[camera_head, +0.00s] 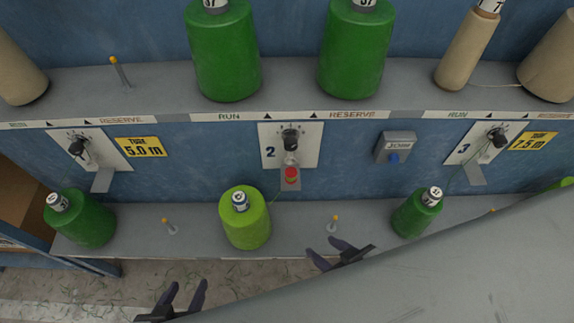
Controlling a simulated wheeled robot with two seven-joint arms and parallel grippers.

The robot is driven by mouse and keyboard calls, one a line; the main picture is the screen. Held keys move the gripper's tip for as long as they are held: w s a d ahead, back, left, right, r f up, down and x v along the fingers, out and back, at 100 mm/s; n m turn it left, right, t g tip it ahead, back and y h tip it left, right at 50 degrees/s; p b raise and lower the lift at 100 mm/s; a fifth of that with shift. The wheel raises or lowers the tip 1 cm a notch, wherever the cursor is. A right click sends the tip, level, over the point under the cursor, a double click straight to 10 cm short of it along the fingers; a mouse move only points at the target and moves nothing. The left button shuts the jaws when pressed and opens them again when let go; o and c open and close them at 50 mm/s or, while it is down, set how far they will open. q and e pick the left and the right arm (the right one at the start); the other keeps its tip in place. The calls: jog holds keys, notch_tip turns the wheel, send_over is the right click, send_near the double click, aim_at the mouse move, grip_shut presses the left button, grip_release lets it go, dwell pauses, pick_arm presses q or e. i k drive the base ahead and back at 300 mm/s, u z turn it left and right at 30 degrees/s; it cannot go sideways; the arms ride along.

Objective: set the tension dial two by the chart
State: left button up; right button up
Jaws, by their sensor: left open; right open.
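Tension dial two (290,138) is a black knob on a white plate (308,158) marked 2, with tick marks around its top. Its exact setting is too small to read. Below it are a small clear part and a red-and-green piece (291,174) on a metal bracket. My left gripper (189,284) is open and empty at the bottom, below and left of the dial. My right gripper (321,247) is open and empty, below and slightly right of the dial, in front of the lower shelf. Neither touches the dial. I cannot make out a chart.
Green cones (224,52) and beige cones stand on the upper shelf. A lime cone (245,218) and thin pegs (333,224) stand on the lower shelf. A blue-button box (396,147) is right.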

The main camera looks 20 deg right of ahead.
aim_at(291, 144)
jog(key=z, duration=2.15)
jog(key=k, duration=1.05)
jog(key=u, duration=1.55)
